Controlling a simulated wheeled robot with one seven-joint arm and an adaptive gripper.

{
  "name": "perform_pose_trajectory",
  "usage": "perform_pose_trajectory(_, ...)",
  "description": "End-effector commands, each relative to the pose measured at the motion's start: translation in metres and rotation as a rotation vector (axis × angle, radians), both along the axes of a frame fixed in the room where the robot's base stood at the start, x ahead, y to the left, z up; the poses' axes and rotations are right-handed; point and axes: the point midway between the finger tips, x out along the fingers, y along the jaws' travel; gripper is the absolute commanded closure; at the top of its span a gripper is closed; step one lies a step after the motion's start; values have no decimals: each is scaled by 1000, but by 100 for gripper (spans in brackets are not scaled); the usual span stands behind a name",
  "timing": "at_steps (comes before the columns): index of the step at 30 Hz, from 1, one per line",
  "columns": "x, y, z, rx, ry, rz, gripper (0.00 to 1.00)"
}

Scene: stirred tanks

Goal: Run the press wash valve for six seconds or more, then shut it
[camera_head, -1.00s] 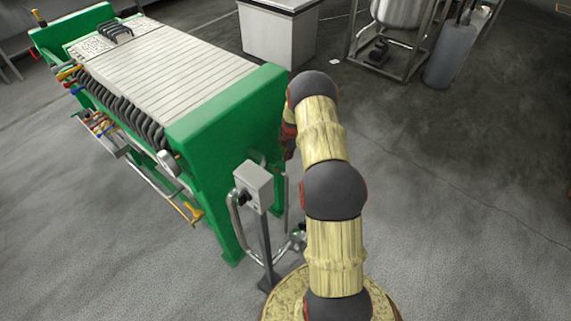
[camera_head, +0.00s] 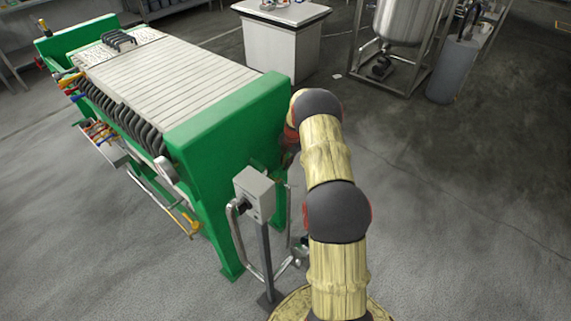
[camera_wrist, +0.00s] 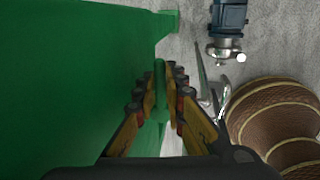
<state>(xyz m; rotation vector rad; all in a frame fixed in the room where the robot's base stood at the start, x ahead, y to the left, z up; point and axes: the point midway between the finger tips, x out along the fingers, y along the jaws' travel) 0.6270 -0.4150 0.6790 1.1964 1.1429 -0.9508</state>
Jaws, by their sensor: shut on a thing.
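The green filter press (camera_head: 215,125) stands at the left in the head view, and its green end face (camera_wrist: 70,70) fills the left of the wrist view. My gripper (camera_wrist: 162,85) is in the wrist view, its two fingers on either side of a slim green bar (camera_wrist: 160,75) beside the press end. The bar looks like the wash valve's handle, held between the fingertips. The valve body is not clearly visible. In the head view my arm hides the gripper and the bar. No water flow can be made out.
A grey control box (camera_head: 254,192) with a black knob stands on a post before the press, with a bent metal tube beside it. A blue fitting with a metal end (camera_wrist: 228,20) shows in the wrist view. The floor (camera_head: 450,200) to the right is clear.

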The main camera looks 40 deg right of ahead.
Motion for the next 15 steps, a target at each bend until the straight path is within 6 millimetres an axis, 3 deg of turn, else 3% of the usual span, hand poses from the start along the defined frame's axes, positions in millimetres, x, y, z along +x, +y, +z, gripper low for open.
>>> perform_pose_trajectory(5,1,0,1,-2,-2,2,100)
perform_pose_trajectory(6,1,-1,1,-2,-2,2,87)
perform_pose_trajectory(15,1,0,1,-1,-1,0,70)
